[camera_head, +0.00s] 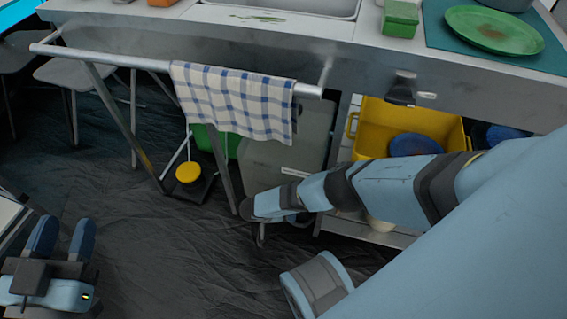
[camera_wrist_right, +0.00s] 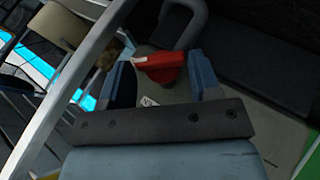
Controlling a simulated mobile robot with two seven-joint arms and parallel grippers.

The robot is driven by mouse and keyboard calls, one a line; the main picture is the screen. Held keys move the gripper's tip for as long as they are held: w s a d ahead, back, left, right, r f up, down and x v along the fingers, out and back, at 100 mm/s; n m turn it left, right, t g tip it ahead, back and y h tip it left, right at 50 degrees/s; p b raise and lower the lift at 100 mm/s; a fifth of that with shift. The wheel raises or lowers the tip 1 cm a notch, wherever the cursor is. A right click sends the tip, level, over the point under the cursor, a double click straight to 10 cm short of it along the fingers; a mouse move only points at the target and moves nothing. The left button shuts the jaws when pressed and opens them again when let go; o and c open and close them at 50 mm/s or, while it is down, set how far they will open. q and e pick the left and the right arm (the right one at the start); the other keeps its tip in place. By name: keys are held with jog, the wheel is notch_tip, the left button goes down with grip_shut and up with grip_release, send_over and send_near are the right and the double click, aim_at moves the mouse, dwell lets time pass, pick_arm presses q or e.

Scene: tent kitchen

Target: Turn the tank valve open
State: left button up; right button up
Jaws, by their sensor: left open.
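A red valve handle (camera_wrist_right: 160,66) shows in the right wrist view, on a greyish tank top (camera_wrist_right: 160,92) with a dark grey curved handle (camera_wrist_right: 190,25) beside it. My right gripper (camera_wrist_right: 160,60) is open, its two blue fingers on either side of the red handle with a gap between them; contact cannot be told. In the head view my right arm reaches in from the right to below the counter, and the red handle does not show there. My left gripper (camera_head: 63,225) is open and empty at the bottom left.
A rail with a checked towel (camera_head: 235,100) and slanting metal legs stands before the counter (camera_head: 460,88). A yellow bin (camera_head: 410,122) sits on the shelf below. A pale metal bar (camera_wrist_right: 75,80) runs close to my right gripper. Dark floor (camera_head: 150,235) is open at centre left.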

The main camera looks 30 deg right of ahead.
jog(key=o, duration=0.3)
jog(key=shift+d, duration=0.1)
pick_arm(q)
jog(key=shift+s+d+f+n+g+y+p, duration=0.3)
jog(key=shift+s+d+n+g+p, duration=0.2)
jog(key=shift+n+p, duration=0.6)
jog(key=shift+s+d+f+n+g+y+p, duration=0.35)
jog(key=shift+s+n+p, duration=0.3)
jog(key=shift+p, duration=0.85)
pick_arm(e)
jog(key=shift+v, duration=6.95)
pick_arm(q)
jog(key=shift+r, duration=0.15)
